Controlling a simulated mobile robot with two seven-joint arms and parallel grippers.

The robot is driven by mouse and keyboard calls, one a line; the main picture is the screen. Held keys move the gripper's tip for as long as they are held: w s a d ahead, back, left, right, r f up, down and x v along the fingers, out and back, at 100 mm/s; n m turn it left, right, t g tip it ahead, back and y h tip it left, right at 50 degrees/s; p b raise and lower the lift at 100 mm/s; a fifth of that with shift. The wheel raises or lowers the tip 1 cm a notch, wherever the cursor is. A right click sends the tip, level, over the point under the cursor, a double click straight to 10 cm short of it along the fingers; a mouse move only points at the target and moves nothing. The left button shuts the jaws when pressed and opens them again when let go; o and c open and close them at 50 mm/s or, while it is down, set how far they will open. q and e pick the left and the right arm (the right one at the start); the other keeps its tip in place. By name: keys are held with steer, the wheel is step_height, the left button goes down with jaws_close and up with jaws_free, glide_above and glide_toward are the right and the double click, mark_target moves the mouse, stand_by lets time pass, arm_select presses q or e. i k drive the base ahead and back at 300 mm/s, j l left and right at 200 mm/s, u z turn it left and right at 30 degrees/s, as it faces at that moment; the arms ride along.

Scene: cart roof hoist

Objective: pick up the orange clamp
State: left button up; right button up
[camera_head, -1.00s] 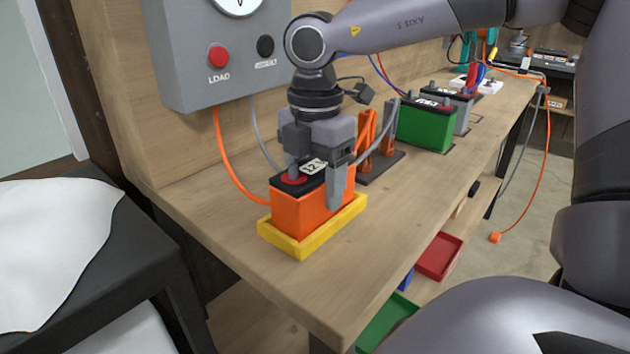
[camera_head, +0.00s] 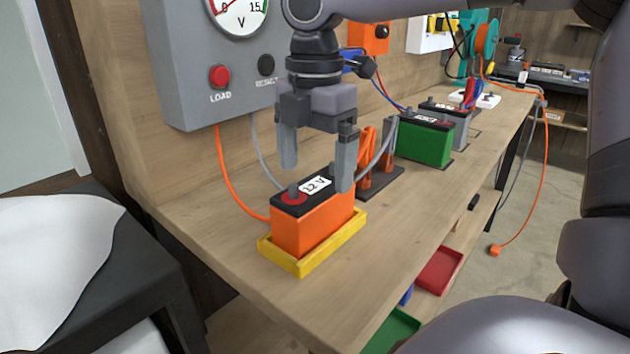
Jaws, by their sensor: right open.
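An orange clamp (camera_head: 366,152) stands upright in a dark holder (camera_head: 385,187) on the wooden bench, behind and to the right of the orange battery (camera_head: 312,232). A grey clamp stands close beside it on the right. My right gripper (camera_head: 316,172) is open and empty, pointing down just above the battery's black top. Its right finger is in front of part of the area near the orange clamp. The clamp's lower part is partly hidden. My left gripper is out of view.
The orange battery sits in a yellow tray (camera_head: 330,252). A grey tester box (camera_head: 185,100) with a dial hangs behind it, with orange and grey cables running down. A green battery (camera_head: 424,142) stands farther right. The front bench strip is clear.

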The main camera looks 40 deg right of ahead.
mark_target(368, 156)
steer(key=k+l, duration=0.15)
steer(key=k, duration=0.85)
